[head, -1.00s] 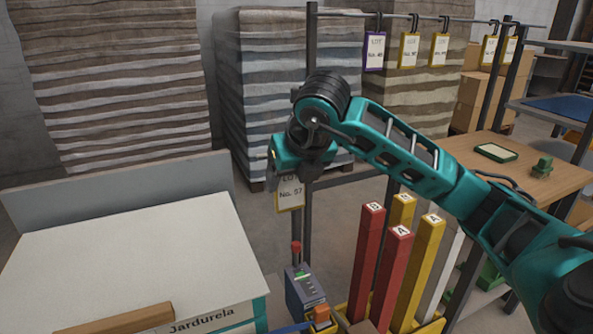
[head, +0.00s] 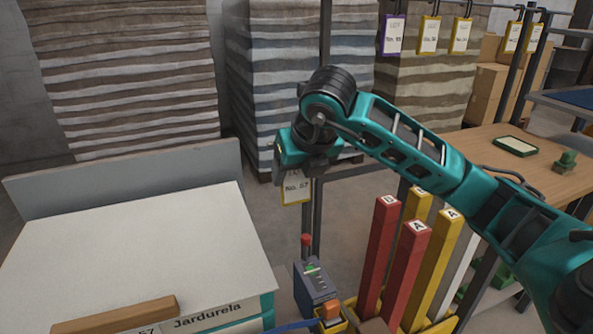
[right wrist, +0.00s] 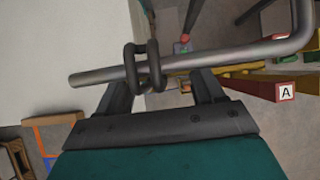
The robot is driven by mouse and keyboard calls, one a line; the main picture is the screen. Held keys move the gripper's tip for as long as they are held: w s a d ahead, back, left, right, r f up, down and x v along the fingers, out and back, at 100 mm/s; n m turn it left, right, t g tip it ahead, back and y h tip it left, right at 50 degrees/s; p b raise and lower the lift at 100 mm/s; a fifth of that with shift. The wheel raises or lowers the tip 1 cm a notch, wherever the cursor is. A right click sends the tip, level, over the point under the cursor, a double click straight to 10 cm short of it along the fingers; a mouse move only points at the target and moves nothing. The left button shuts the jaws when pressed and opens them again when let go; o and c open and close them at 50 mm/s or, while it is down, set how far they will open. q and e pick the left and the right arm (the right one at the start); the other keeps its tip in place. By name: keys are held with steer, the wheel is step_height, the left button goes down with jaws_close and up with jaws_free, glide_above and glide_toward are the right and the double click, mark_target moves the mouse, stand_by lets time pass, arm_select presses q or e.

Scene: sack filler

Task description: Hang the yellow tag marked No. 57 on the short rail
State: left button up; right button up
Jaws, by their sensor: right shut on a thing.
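The yellow-framed tag marked No. 57 (head: 296,187) hangs below my right gripper (head: 296,162) in the head view, in front of a dark upright post. My right gripper also shows in the right wrist view (right wrist: 163,92), shut on the tag. There a dark double-looped hook (right wrist: 146,66) lies across the short rail (right wrist: 215,57), a grey metal bar with a free left end and a bend at the right. The loops look to be around the bar, but I cannot tell whether they are hooked over it. In the head view my gripper hides this rail. My left gripper is not in view.
Several other tags, one purple-framed (head: 393,35) and the rest yellow, hang behind at the top right. Red and yellow lettered posts (head: 407,270) stand below my right arm. A control box (head: 315,284) with a red knob stands below the tag. A white-topped table (head: 140,250) fills the left.

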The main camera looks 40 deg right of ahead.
steer(key=o, duration=1.1)
